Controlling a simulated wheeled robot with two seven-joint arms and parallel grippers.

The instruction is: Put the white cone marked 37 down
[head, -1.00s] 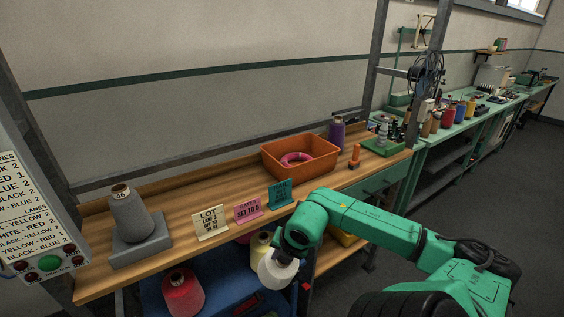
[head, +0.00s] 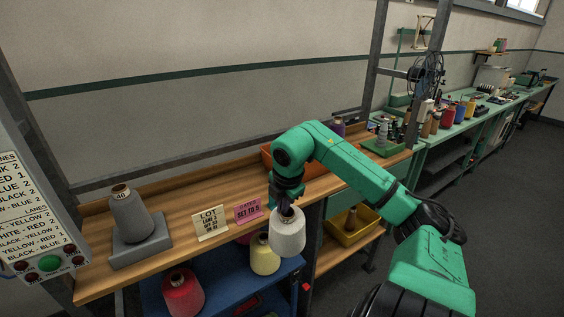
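The white cone (head: 288,234) hangs upright below my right gripper (head: 289,211), at the front edge of the wooden bench. The gripper points down and is shut on the cone's narrow top; the fingertips are partly hidden. No number can be read on the cone. It appears to be in the air, beside and above the yellow cone (head: 264,256) on the blue cart. My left gripper is not in view.
The blue cart (head: 222,268) also holds a red cone (head: 183,293). On the bench (head: 183,214) stand a grey cone (head: 130,215) on a grey block, a LOT card (head: 210,224) and a pink card (head: 248,211). My arm partly covers an orange bin (head: 267,158). A yellow tray (head: 352,228) sits lower right.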

